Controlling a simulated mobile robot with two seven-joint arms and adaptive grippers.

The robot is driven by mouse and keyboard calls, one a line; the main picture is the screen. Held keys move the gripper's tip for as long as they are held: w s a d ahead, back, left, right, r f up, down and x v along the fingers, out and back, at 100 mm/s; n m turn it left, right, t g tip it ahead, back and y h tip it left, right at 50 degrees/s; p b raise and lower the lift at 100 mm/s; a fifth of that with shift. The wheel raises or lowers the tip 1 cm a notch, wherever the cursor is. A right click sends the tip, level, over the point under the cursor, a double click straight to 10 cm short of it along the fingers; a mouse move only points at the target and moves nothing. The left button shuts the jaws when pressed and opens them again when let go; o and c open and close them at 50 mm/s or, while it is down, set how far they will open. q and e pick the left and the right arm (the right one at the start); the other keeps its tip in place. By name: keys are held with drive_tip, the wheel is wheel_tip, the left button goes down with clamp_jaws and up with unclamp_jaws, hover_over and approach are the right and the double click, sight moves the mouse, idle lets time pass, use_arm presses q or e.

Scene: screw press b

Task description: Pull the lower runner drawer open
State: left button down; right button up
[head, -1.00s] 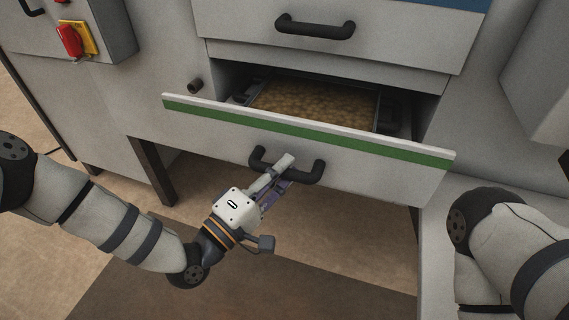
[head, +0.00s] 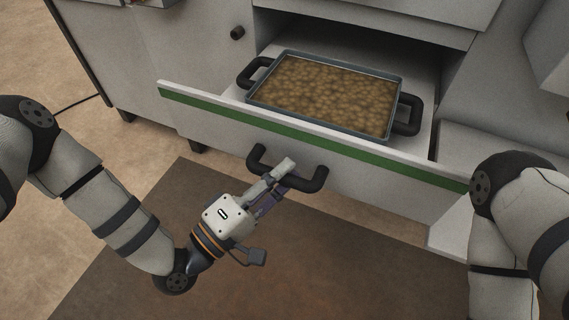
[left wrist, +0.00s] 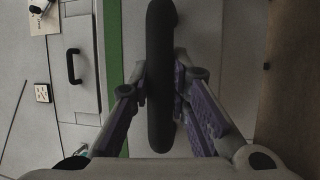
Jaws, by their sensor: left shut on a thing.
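The lower runner drawer (head: 215,112), grey with a green stripe along its front's upper part, stands well out from the cabinet in the head view. Its black bar handle (head: 312,181) is on the front. My left gripper (head: 282,172) is shut on this handle; in the left wrist view its purple-padded fingers lie on both sides of the dark handle (left wrist: 160,60). A tray (head: 330,95) of brownish contents with black side handles sits inside the drawer. My right gripper is out of view; only part of my right arm shows at the right.
The cabinet (head: 170,60) stands behind the drawer, with a dark round knob (head: 237,33) on its face. A brown mat (head: 330,265) lies on the floor below the drawer. A light grey block stands close to the drawer's right end.

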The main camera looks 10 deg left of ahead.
use_arm(q)
drive_tip(key=shift+s, duration=0.1)
idle(0.3)
drive_tip(key=c, duration=1.5)
unclamp_jaws()
drive_tip(key=shift+s+a, duration=0.1)
drive_tip(key=v, duration=1.1)
drive_tip(key=shift+s+a+f, duration=0.1)
drive_tip(key=shift+s+a, duration=0.1)
drive_tip(key=shift+s, duration=0.15)
